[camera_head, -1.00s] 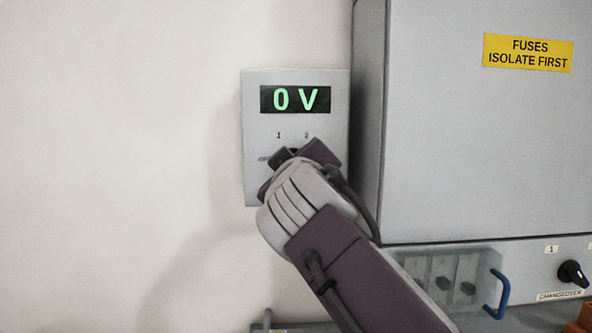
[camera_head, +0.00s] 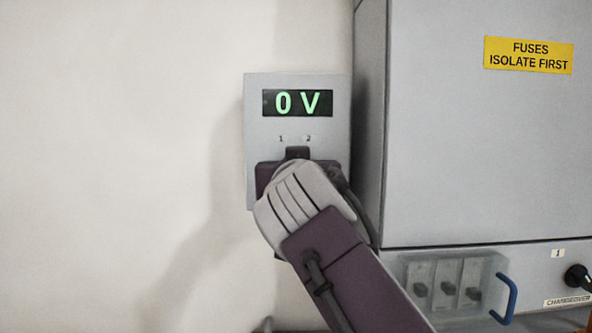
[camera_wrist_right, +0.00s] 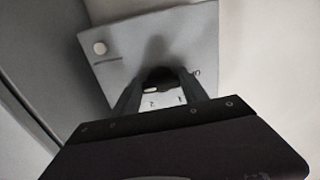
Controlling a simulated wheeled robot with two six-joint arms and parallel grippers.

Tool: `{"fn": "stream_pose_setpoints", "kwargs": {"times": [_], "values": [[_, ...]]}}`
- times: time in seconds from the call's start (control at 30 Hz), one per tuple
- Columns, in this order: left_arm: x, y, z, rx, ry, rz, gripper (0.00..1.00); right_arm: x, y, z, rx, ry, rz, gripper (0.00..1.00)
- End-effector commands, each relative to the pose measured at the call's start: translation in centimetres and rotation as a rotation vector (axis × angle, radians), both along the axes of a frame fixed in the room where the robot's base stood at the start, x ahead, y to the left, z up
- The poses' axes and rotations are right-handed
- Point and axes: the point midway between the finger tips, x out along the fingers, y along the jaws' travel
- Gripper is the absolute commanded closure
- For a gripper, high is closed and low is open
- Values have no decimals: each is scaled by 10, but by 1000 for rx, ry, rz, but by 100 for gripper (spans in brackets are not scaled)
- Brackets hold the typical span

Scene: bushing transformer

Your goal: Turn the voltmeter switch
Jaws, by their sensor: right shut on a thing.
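The voltmeter (camera_head: 335,132) is a light grey box on the wall, with a green "0 V" display (camera_head: 297,103) and the marks 1 and 2 below it. My right gripper (camera_head: 298,154) is at the lower front of the box and covers most of the switch. In the right wrist view, the fingers of my right gripper (camera_wrist_right: 160,92) are shut on the dark voltmeter switch (camera_wrist_right: 158,74). The switch's pointer position is hidden. The box face (camera_wrist_right: 120,42) shows behind the fingers. My left gripper is not in view.
A large grey cabinet (camera_head: 480,150) with a yellow "FUSES ISOLATE FIRST" label (camera_head: 528,55) stands close on the right. Below it are a clear cover with a blue handle (camera_head: 508,300) and a black changeover knob (camera_head: 577,277). The wall at left is bare.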

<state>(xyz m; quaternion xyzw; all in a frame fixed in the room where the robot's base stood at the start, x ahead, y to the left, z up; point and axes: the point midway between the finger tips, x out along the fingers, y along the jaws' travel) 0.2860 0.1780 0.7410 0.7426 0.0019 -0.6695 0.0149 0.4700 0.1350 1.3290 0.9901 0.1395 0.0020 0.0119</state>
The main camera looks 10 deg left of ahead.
Motion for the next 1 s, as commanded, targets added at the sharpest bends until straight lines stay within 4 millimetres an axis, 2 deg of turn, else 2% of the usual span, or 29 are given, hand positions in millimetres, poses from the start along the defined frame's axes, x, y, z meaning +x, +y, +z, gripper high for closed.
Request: {"fn": "stream_pose_setpoints", "kwargs": {"times": [0.6,0.63,0.7,1.0], "values": [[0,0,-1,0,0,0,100,0,1,-3,37,18,0,90],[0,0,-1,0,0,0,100,0,1,-3,37,18,0,46],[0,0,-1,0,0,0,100,0,1,-2,37,17,0,27],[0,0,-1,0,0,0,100,-1,0,-1,38,13,0,27]]}}
